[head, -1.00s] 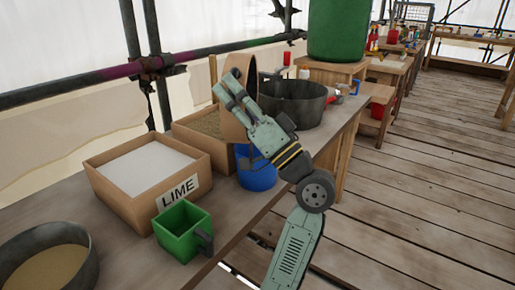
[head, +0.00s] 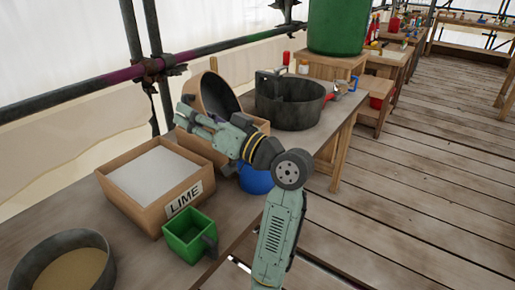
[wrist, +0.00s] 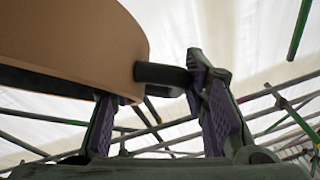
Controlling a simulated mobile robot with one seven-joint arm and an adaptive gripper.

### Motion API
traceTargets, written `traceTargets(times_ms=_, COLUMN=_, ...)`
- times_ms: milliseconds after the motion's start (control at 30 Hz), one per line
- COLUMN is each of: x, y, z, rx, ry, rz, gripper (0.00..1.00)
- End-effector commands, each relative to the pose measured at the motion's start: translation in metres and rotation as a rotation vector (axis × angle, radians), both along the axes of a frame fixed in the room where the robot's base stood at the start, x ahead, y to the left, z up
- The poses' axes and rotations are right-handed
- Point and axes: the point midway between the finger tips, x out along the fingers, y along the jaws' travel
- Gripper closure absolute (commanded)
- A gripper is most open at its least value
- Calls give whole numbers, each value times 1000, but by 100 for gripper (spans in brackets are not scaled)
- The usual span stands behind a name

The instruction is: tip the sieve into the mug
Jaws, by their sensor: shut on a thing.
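The sieve (head: 207,94) is a round, tan-walled vessel with a dark inside, held tilted far over above the back boxes. In the wrist view its tan wall (wrist: 75,35) fills the upper left, with a dark handle (wrist: 163,73) sticking out. My gripper (head: 190,115) is shut on that handle; its purple-padded fingers (wrist: 160,85) show on either side. The green mug (head: 188,236), square with a dark handle, stands upright near the table's front edge, below and apart from the sieve. What the sieve holds cannot be seen.
A box marked LIME (head: 152,185) with white powder stands behind the mug. A bowl of tan material (head: 65,265) is at front left. A blue container (head: 257,181) is partly hidden by my arm. A dark pan (head: 290,103) stands farther back. A scaffold rail (head: 85,95) runs behind.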

Motion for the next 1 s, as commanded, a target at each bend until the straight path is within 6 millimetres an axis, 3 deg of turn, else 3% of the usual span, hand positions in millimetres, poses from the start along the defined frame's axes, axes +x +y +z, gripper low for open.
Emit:
traceTargets(times_ms=33, x=0, y=4, z=11, rx=-34, ry=0, rz=-3, gripper=100)
traceTargets(times_ms=167, x=2, y=17, z=13, rx=-136, ry=12, rz=-5, gripper=100)
traceTargets(times_ms=533, x=7, y=54, z=-29, rx=-456, ry=54, rz=-15, gripper=100)
traceTargets(times_ms=700, x=10, y=78, z=-29, rx=-594, ry=70, rz=-18, gripper=100)
traceTargets(times_ms=1000, x=15, y=107, z=-64, rx=-804, ry=98, rz=-27, gripper=100)
